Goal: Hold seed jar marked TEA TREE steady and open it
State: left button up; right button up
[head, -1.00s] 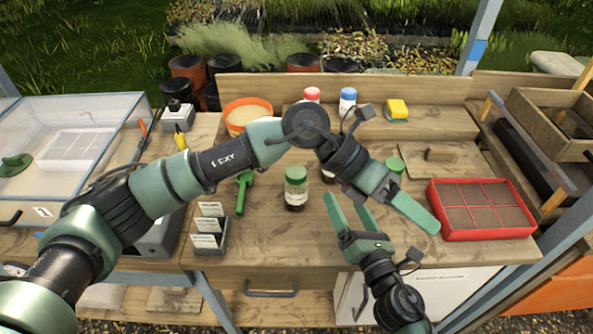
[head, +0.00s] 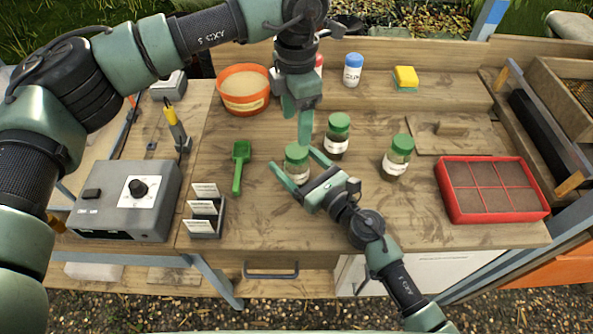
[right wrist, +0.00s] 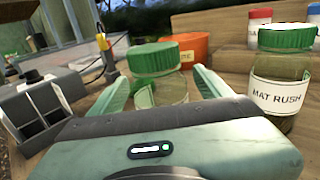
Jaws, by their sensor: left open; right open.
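Three jars with green lids stand on the bench. The front left jar (head: 297,173) stands between the fingers of my right gripper (head: 295,161); in the right wrist view this jar (right wrist: 158,88) shows between the two open fingers, and its label cannot be read. My left gripper (head: 301,128) points down just above and behind that jar's lid, open and empty. A second jar (head: 336,137) stands just behind to the right. The third jar (head: 396,160) stands further right. In the right wrist view a jar at right reads MAT RUSH (right wrist: 276,96). I see no TEA TREE label.
A red seed tray (head: 492,213) lies at the right. A green scoop (head: 239,168), a card holder (head: 205,224) and a grey control box (head: 128,205) are at the left. An orange pot (head: 243,106), a blue-capped bottle (head: 352,71) and a sponge (head: 405,77) are behind. The front middle is clear.

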jog(key=shift+x, duration=0.8)
